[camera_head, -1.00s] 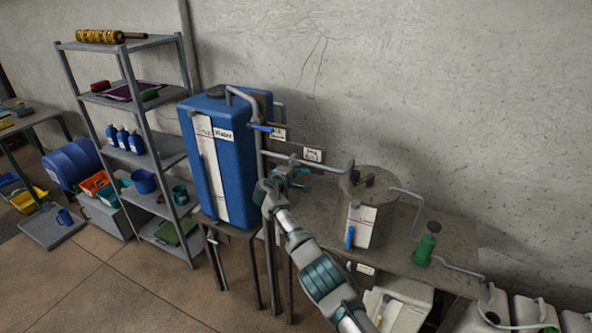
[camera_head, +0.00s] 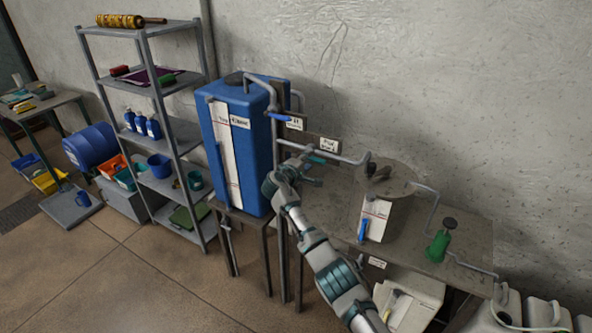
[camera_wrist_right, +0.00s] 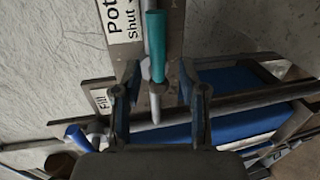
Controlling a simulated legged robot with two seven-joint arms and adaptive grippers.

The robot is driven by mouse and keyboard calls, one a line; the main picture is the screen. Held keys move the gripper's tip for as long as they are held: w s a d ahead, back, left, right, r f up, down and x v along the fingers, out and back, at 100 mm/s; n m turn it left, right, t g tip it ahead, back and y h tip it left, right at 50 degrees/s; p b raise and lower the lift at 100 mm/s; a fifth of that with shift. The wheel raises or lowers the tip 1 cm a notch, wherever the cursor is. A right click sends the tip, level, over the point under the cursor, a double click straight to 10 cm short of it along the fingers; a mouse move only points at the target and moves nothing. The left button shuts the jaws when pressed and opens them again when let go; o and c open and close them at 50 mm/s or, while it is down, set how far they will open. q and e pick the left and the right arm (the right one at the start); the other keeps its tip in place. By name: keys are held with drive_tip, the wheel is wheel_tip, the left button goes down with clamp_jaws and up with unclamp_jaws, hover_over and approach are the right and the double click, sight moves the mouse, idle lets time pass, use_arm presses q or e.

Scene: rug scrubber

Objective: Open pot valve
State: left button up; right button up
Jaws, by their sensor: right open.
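The pot valve has a teal handle (camera_head: 315,159) on the pipe between the blue tank and the pot. The handle also shows in the right wrist view (camera_wrist_right: 157,45), pointing up the picture beside a "Pot ... Shut" label (camera_wrist_right: 122,18). My right gripper (camera_wrist_right: 160,92) is open, with one finger on each side of the handle's lower end and its pale stem. I cannot tell whether the fingers touch it. In the head view my right gripper (camera_head: 307,178) partly hides the valve. The lidded grey pot (camera_head: 400,185) stands on the table. My left gripper is not in view.
The blue tank (camera_head: 262,150) stands left of the arm, with a blue-handled valve (camera_head: 281,117) on its pipe. A green pump (camera_head: 438,246) stands at the table's right. A grey shelf (camera_head: 150,85) holds bottles and bins. Clear floor lies at front left.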

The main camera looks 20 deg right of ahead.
drive_tip(key=v, duration=0.9)
drive_tip(key=shift+w, duration=0.1)
drive_tip(key=p+v, duration=0.4)
drive_tip(key=v, duration=0.5)
